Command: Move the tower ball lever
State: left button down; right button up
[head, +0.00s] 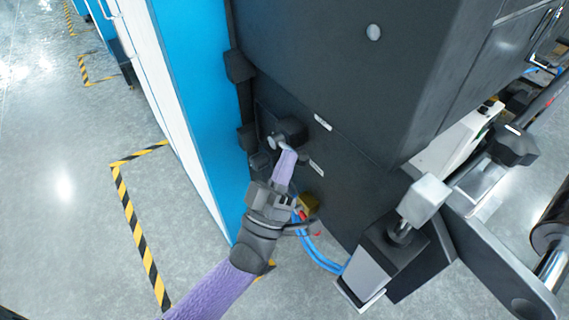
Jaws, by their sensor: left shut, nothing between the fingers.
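The tower ball lever (271,142) appears as a small grey knob and shaft at a black block (290,129) on the side of the dark machine. My left gripper (289,153) reaches up from the bottom, with its purple fingers shut and nothing held. Its fingertips are right beside the lever, at its lower right. I cannot tell whether they touch it. The fingers and the block hide part of the lever. My right gripper is out of view.
The dark machine cabinet (330,60) fills the top centre. A blue and white panel (190,60) stands left of it. Blue hoses (318,256) and a grey bracket (385,255) are at lower right. Open floor with yellow-black tape (137,230) lies left.

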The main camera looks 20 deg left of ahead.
pick_arm(q)
notch_tip(320, 180, down, 5)
jog(key=m+g+h+b, duration=0.2)
jog(key=m+h, duration=0.3)
jog(key=m, duration=0.1)
jog(key=m+g+h+b, duration=0.3)
jog(key=m+h, duration=0.2)
jog(key=m, duration=0.1)
jog(key=m+g+h+b, duration=0.2)
jog(key=m+h, duration=0.3)
jog(key=m, duration=0.1)
jog(key=shift+w+a+r+g, duration=0.1)
jog(key=shift+w+r+g, duration=0.1)
jog(key=shift+g, duration=0.2)
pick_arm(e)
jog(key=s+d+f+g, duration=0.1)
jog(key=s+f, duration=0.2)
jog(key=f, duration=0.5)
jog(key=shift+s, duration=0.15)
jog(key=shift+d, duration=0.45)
